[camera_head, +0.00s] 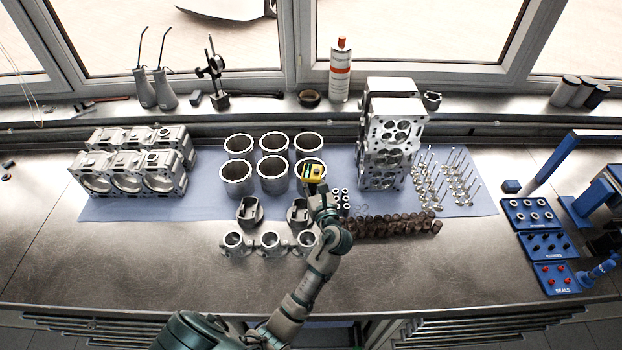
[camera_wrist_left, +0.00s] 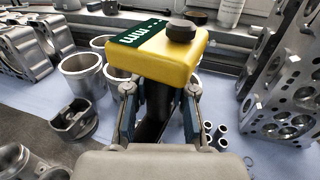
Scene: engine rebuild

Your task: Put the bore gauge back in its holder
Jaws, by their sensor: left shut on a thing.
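The bore gauge (camera_head: 313,173) has a yellow head with a dark green label and a black knob; it shows large in the wrist view (camera_wrist_left: 155,55). My left gripper (camera_head: 318,192) is shut on its dark shaft, just below the yellow head, with one finger on each side in the wrist view (camera_wrist_left: 158,112). In the head view the gauge is in front of the right front cylinder liner, above the blue mat. Its lower end is hidden. I cannot tell which thing is its holder; a small blue block (camera_head: 511,187) sits at the right. My right gripper is not in view.
Several cylinder liners (camera_head: 237,180) stand on the blue mat (camera_head: 205,208). Pistons (camera_head: 250,211) are in front. An upright cylinder head (camera_head: 385,150), valves (camera_head: 460,177) and brown parts (camera_head: 400,224) lie to the right. Labelled blue trays (camera_head: 549,245) are farther right. The front bench (camera_head: 430,280) is clear.

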